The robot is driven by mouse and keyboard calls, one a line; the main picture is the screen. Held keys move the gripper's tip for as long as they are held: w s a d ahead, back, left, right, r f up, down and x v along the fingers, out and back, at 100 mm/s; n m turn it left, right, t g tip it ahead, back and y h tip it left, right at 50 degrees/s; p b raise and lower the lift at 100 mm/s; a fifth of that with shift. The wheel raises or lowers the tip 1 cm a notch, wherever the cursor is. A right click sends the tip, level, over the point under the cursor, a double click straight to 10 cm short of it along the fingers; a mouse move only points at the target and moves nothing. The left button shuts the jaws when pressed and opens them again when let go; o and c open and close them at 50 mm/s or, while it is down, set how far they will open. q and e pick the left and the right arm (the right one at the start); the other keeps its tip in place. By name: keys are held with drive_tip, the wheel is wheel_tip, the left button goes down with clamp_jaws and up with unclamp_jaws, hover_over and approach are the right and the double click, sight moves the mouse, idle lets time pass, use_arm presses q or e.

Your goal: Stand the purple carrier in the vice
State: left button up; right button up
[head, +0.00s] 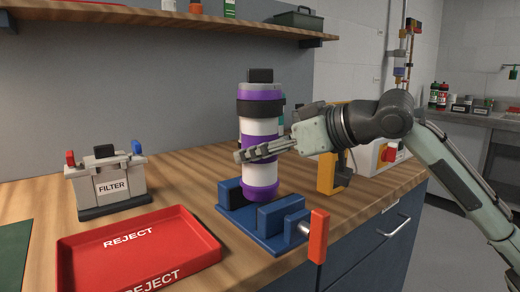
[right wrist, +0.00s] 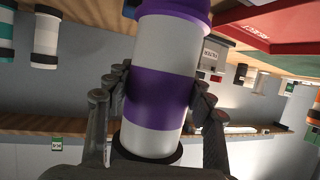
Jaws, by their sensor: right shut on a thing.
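The purple and white carrier (head: 262,127) stands upright in the head view, with dark bands and a black top. My right gripper (head: 252,152) is shut around its middle from the right. In the right wrist view the carrier (right wrist: 160,50) sits between both fingers. The blue vice (head: 265,238) has a red handle (head: 318,236) at its front right. The carrier's lower end is at the vice's jaws, partly behind the front jaw. I cannot tell whether it touches the vice's bed. My left gripper is not in view.
A red reject tray (head: 140,250) lies left of the vice, with a filter box (head: 106,184) behind it. A yellow and black device (head: 332,172) stands close behind my right gripper. A shelf (head: 160,22) runs above the bench along the wall.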

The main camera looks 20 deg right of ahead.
sight(272, 169)
drive_tip(key=shift+f+b, duration=0.95)
drive_tip(key=shift+f, duration=1)
drive_tip(key=o, duration=1.4)
drive_tip(key=shift+c, duration=0.2)
drive_tip(key=v, duration=1.2)
